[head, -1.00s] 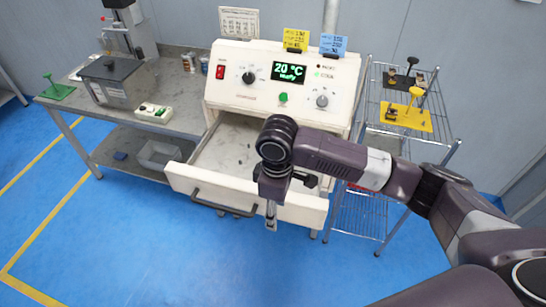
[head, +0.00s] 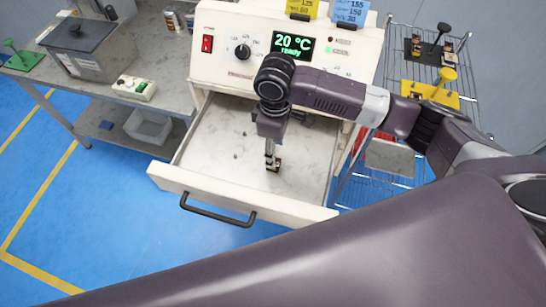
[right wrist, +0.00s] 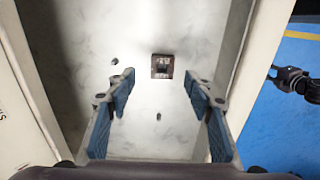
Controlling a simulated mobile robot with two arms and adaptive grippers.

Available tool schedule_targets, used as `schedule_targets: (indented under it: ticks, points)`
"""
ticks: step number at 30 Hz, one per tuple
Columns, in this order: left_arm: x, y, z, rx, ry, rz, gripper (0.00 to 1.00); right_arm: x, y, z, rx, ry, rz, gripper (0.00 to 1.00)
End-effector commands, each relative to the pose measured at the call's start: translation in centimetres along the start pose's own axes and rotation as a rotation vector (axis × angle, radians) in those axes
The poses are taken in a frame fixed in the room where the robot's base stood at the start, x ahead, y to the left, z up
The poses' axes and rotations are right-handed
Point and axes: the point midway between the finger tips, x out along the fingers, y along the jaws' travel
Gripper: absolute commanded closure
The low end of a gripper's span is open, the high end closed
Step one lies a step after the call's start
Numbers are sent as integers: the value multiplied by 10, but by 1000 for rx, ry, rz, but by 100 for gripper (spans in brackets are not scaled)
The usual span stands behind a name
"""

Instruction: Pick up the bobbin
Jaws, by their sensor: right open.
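The bobbin (right wrist: 161,67) is a small brown, square-flanged piece with a dark middle. It stands on the pale floor of the open drawer (head: 220,140). In the right wrist view it is ahead of and between the blue-padded fingers of my right gripper (right wrist: 158,86), not touched by them. The fingers are spread and empty. In the head view my right gripper (head: 271,158) points down into the drawer and the bobbin (head: 276,168) shows small at its tips. I do not make out my left gripper in either view.
The drawer's front wall (head: 290,206) and black handle (head: 217,213) face me. The white machine (head: 225,65) reads 20 °C ready. Small dark specks lie in the drawer. A wire rack (head: 400,180) stands to the right, a grey bench (head: 165,95) to the left.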

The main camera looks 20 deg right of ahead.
Motion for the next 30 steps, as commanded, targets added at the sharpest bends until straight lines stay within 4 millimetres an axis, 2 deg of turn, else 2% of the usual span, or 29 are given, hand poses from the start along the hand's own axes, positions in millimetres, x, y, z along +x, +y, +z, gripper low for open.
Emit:
schedule_targets:
  ticks: [1,3,6,8,12,16,20,23,30]
  points:
    - [-4,-1,15,1,-21,-1,71,5,-1,1,1,-3,-2,52]
    - [-9,-1,30,3,-43,-1,71,12,-2,0,1,-3,-1,52]
    - [-18,-1,39,3,-55,0,71,25,-6,-1,1,-4,-3,52]
    - [-23,-1,36,3,-52,0,71,34,-8,-2,1,-3,-2,52]
    - [-23,-3,12,2,-17,-3,71,53,-7,-2,1,-2,0,52]
    - [-22,-3,-11,1,16,-2,71,58,-6,-2,0,-1,1,52]
    - [-21,0,-13,-1,18,1,71,58,-6,-2,0,0,2,52]
    - [-22,2,-6,-1,7,2,71,58,-6,-2,0,0,1,60]
    - [-22,4,13,-1,-20,5,71,58,-6,-2,0,0,2,86]
